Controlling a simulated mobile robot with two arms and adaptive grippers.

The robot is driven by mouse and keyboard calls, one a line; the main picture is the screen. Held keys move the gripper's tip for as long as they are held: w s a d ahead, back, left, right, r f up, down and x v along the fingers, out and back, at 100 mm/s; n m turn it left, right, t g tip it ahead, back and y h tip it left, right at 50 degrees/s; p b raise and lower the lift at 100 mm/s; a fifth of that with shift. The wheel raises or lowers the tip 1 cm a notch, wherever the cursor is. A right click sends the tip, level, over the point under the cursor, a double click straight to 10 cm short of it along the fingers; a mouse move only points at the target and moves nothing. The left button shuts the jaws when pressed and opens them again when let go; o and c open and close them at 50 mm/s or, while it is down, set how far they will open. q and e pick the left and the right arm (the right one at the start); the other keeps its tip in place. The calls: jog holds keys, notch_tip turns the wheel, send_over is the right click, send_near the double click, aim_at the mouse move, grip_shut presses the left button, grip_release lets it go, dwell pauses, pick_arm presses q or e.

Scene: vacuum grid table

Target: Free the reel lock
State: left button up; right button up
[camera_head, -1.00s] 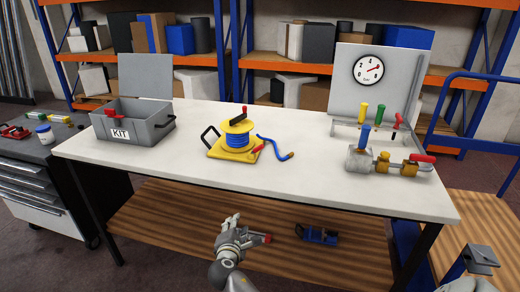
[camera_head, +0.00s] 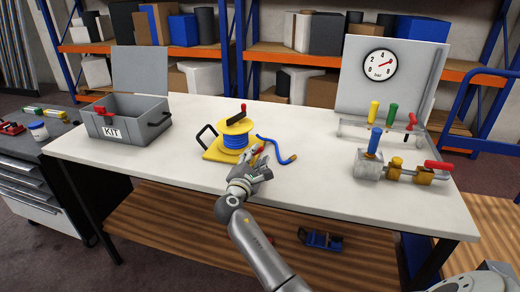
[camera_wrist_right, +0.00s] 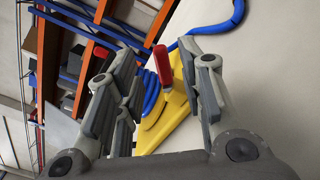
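The hose reel (camera_head: 235,126) is yellow, wound with blue hose, on a yellow base (camera_head: 216,156) near the middle of the table. The red lock lever (camera_wrist_right: 161,66) stands at the base's edge in the right wrist view; in the head view it is largely behind my fingers. My right gripper (camera_head: 259,163) is at the reel's front right corner. Its fingers are apart, and the lever shows between them in the wrist view. I see no contact with the lever. My left gripper is not in view.
The loose blue hose end (camera_head: 279,152) lies right of the reel. A grey KIT box (camera_head: 127,125) stands open on the left. A valve assembly (camera_head: 396,168) and a tool rack (camera_head: 352,131) are on the right. The white table (camera_head: 330,200) is clear in front.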

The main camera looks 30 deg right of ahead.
aim_at(259, 151)
jog(key=x, duration=0.4)
jog(key=shift+d+f, duration=0.1)
jog(key=shift+w+d, duration=0.2)
jog(key=shift+w, duration=0.05)
jog(key=shift+d, duration=0.1)
jog(key=c, duration=0.7)
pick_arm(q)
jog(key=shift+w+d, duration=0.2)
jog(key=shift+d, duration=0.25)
pick_arm(e)
grip_shut()
